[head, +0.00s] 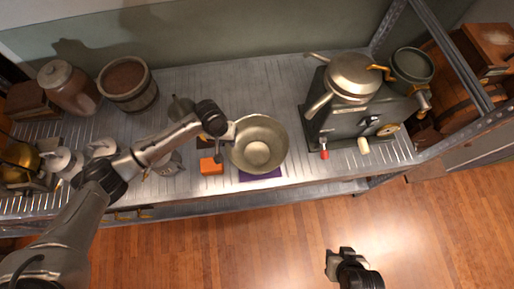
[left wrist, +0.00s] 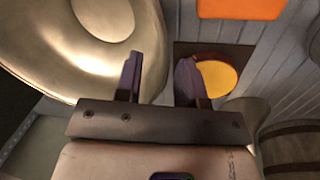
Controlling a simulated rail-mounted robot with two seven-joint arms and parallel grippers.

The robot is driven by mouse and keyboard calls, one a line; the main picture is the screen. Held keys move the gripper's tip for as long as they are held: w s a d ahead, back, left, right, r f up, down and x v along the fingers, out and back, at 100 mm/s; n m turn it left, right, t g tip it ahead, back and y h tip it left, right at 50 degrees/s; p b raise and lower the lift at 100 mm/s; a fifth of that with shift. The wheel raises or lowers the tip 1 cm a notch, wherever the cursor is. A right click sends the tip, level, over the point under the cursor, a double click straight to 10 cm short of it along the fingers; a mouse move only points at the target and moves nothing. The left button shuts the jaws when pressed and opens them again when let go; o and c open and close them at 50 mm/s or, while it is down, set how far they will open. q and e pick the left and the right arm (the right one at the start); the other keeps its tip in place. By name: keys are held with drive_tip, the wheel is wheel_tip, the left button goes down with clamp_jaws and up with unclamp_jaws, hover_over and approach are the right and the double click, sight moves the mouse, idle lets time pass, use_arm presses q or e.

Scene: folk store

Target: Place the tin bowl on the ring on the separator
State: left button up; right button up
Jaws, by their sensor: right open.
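The tin bowl (head: 258,146) is a wide, shallow metal bowl on the shelf, partly over a purple mat (head: 261,175). It also fills the upper left of the left wrist view (left wrist: 75,45). My left gripper (head: 226,141) is at the bowl's left rim; in the left wrist view its fingers (left wrist: 160,78) are spread, one over the bowl and one outside the rim. Contact cannot be told. The separator (head: 345,125) stands to the right, with metal spouts and a rounded metal top (head: 354,76). I cannot make out the ring for certain. My right gripper (head: 340,255) is open and empty over the floor.
An orange block (head: 211,166) lies left of the bowl. A brown-filled tub (head: 127,84) and a lidded jar (head: 70,86) stand at the back left. A dark pan-like vessel (head: 412,66) is at the separator's right. A shelf post (head: 447,52) rises there. Shelf between bowl and separator is clear.

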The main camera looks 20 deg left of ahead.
use_arm(q)
drive_tip(key=shift+d+f+b, duration=0.15)
drive_tip(key=shift+f, duration=0.7)
drive_tip(key=shift+d+f+b, duration=0.1)
drive_tip(key=shift+f+b, duration=0.05)
drive_tip(key=shift+f, duration=0.7)
drive_tip(key=shift+w, duration=0.1)
clamp_jaws()
